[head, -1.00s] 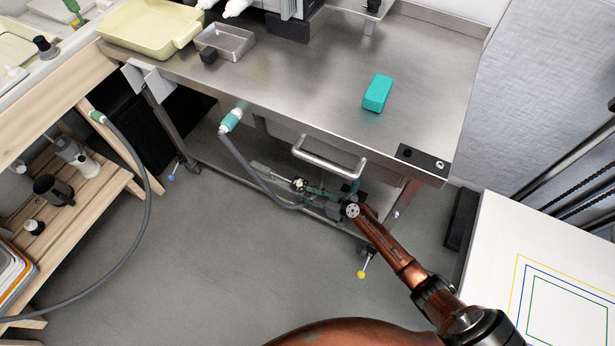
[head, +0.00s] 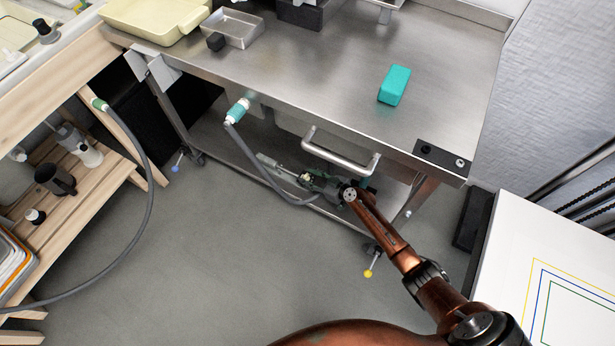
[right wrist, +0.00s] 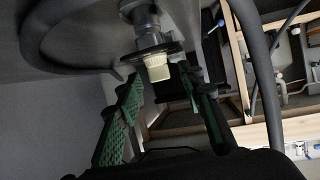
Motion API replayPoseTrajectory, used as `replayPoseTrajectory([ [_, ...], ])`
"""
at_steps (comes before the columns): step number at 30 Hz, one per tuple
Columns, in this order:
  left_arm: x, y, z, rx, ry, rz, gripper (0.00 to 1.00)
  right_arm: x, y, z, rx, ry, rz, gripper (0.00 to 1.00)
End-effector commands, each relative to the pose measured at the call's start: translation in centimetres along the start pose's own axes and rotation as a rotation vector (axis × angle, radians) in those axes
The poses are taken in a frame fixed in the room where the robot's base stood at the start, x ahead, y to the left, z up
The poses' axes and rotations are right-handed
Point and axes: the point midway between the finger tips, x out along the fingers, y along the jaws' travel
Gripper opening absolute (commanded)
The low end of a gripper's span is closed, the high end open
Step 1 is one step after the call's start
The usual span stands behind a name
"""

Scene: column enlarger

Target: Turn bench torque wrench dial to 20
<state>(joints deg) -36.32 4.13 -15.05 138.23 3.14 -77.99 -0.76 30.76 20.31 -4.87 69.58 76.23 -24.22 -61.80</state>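A small cream knob (right wrist: 157,68) sits on a metal shaft with a dark disc (right wrist: 153,51) in the right wrist view. I take it to be the torque wrench dial; no numbers can be read. In the head view the cream knob (head: 305,178) shows small under the bench, beyond the drawer handle. My right gripper (right wrist: 158,84) is open, its green fingers on either side of the knob with gaps visible. In the head view my right gripper (head: 322,183) is partly hidden by its wrist. My left gripper is not in view.
A metal drawer handle (head: 340,155) stands out just above my right gripper. A grey hose (head: 248,165) hangs from the bench front beside it. A teal block (head: 395,85) lies on the steel bench (head: 330,85).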

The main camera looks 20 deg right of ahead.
Motion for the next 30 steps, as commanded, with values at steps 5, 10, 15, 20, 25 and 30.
replayPoseTrajectory([
  [5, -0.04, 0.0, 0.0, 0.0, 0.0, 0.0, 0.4, 0.02, -0.07, -0.04, 0.0, 0.0, -0.001, 0.34],
  [10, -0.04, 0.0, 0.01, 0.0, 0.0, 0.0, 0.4, 0.04, -0.1, -0.03, 0.0, 0.0, -0.001, 0.22],
  [15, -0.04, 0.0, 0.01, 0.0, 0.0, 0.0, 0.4, 0.04, -0.11, -0.02, 0.0, 0.0, -0.002, 0.11],
  [20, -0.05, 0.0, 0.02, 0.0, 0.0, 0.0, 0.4, 0.04, -0.11, -0.01, 0.0, 0.0, -0.002, 0.0],
  [25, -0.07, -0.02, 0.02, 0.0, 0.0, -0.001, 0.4, 0.19, -0.48, -0.07, 0.002, -0.001, -0.002, 0.0],
  [30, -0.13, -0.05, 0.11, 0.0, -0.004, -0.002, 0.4, 0.01, -0.12, 0.02, 0.002, -0.001, 0.001, 0.0],
])
